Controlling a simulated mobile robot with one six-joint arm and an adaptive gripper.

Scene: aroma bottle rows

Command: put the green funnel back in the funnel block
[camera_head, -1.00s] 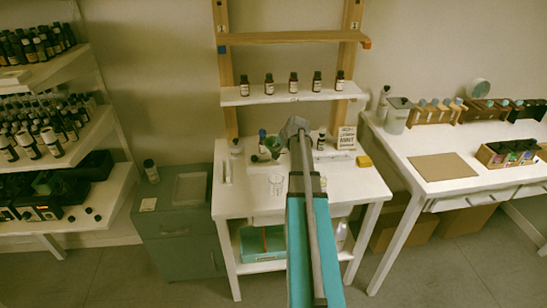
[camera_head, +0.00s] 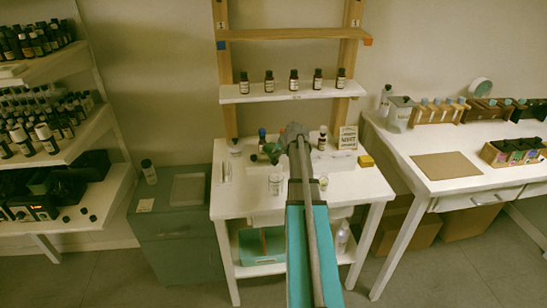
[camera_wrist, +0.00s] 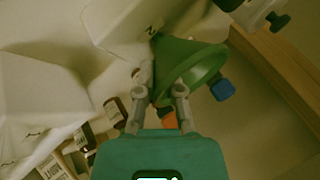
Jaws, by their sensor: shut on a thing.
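The green funnel (camera_wrist: 190,58) is held at my gripper's fingertips (camera_wrist: 163,84) in the wrist view, its wide rim tilted. In the head view the funnel (camera_head: 272,150) shows as a small green patch just left of my gripper (camera_head: 293,138), over the back of the white table. My gripper is shut on it. A white block (camera_wrist: 125,25) with a dark letter mark is close beside the funnel in the wrist view; I cannot tell whether they touch. I cannot make out for certain which thing is the funnel block; my gripper and arm hide part of the table's back.
A wall shelf (camera_head: 290,97) with several brown bottles is above. The table's front left is mostly clear.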

